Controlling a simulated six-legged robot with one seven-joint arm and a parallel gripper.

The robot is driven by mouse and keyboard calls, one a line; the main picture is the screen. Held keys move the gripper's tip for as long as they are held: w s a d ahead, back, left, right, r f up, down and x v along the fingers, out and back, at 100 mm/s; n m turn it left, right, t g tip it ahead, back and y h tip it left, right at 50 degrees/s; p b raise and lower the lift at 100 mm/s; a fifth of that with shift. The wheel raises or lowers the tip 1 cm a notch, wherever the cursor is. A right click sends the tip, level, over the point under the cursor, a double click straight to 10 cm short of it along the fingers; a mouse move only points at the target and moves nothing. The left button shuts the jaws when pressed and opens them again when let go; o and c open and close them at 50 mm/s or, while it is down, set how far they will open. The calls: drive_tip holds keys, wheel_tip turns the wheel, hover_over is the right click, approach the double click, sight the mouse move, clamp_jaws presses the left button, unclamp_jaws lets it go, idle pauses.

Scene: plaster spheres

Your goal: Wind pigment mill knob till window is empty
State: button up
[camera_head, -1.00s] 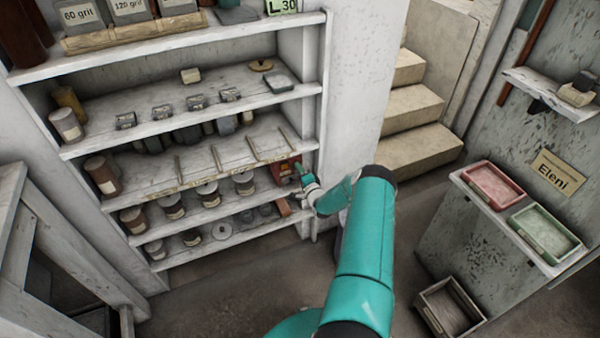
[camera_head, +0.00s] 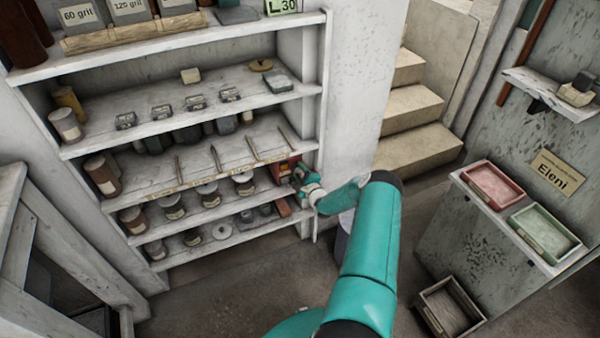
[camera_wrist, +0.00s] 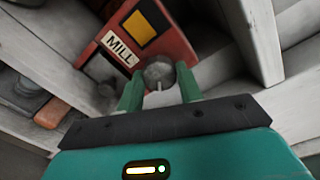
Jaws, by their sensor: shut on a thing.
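The red pigment mill (camera_head: 284,166) stands at the right end of a shelf in the head view. In the wrist view the mill (camera_wrist: 177,48) carries a "MILL" label and a dark-framed window (camera_wrist: 139,29). The window shows a yellow patch with black towards its upper right. A round grey knob (camera_wrist: 158,71) with a pale mark is on the mill's front. My gripper (camera_wrist: 160,82) is shut on the knob, one green finger on each side. In the head view my gripper (camera_head: 297,174) is at the mill's front, and the knob is hidden there.
A white shelf upright (camera_head: 314,120) stands close to the right of my gripper. Open floor (camera_head: 225,295) lies in front of the shelves.

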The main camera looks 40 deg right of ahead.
idle(0.3)
drive_tip(key=o, duration=1)
drive_tip(key=shift+s, duration=0.15)
drive_tip(key=v, duration=1.3)
drive_tip(key=shift+s, duration=0.3)
